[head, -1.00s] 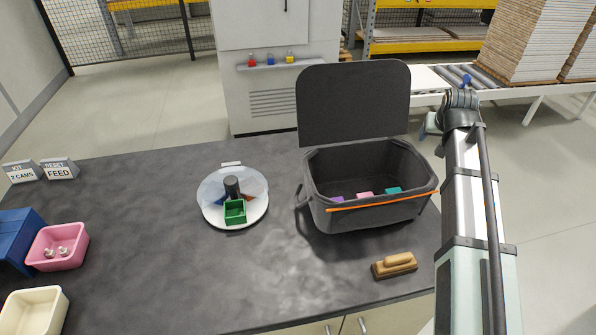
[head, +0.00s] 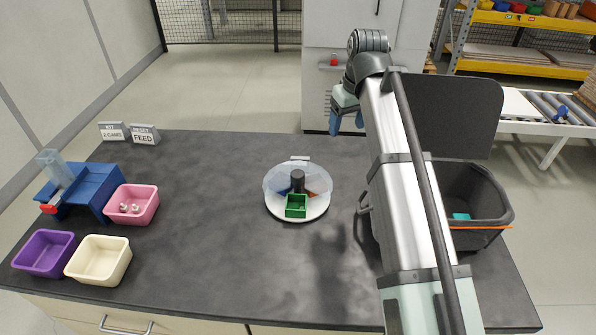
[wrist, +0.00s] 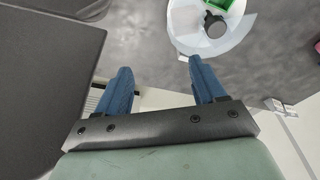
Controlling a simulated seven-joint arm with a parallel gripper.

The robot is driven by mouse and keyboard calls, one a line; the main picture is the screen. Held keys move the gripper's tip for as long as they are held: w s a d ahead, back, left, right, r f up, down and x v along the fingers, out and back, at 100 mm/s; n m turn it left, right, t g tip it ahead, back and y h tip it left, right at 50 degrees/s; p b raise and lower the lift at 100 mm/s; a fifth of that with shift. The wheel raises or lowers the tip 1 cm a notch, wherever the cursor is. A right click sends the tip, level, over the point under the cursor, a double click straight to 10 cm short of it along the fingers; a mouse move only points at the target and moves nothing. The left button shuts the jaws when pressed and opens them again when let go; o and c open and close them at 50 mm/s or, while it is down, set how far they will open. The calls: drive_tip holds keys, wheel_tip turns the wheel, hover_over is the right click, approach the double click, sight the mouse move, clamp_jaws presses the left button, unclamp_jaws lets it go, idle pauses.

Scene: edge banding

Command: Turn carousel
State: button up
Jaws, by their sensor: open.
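The carousel (head: 297,192) is a white round turntable with a clear partitioned cover and a dark central knob (head: 297,179). It stands on the dark worktop, with a green square bin (head: 296,206) at its front. A small white tab shows at its back edge. My gripper (head: 346,124) is raised beyond the carousel, to its right and clear of it. In the wrist view my gripper's two blue fingers (wrist: 158,75) are spread with nothing between them. The carousel (wrist: 232,45) shows there at the top right, partly cut off, with its knob and green bin.
A dark lidded crate (head: 480,205) stands on the right, partly hidden by my arm. Pink (head: 131,204), purple (head: 44,252) and cream (head: 99,260) bins and a blue fixture (head: 88,190) stand at left. Two signs (head: 130,132) stand at the back. The worktop around the carousel is clear.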

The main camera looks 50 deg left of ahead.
sight(297, 173)
drive_tip(key=s+a+f+n+h, duration=0.2)
drive_tip(key=s+a+n, duration=0.1)
drive_tip(key=s+a, duration=0.6)
drive_tip(key=shift+g, duration=0.4)
drive_tip(key=f, duration=0.4)
drive_tip(key=d+f, duration=0.1)
drive_tip(key=f, duration=0.9)
drive_tip(key=shift+s+d, duration=0.15)
drive_tip(key=shift+s, duration=0.15)
drive_tip(key=shift+c, duration=0.2)
clamp_jaws()
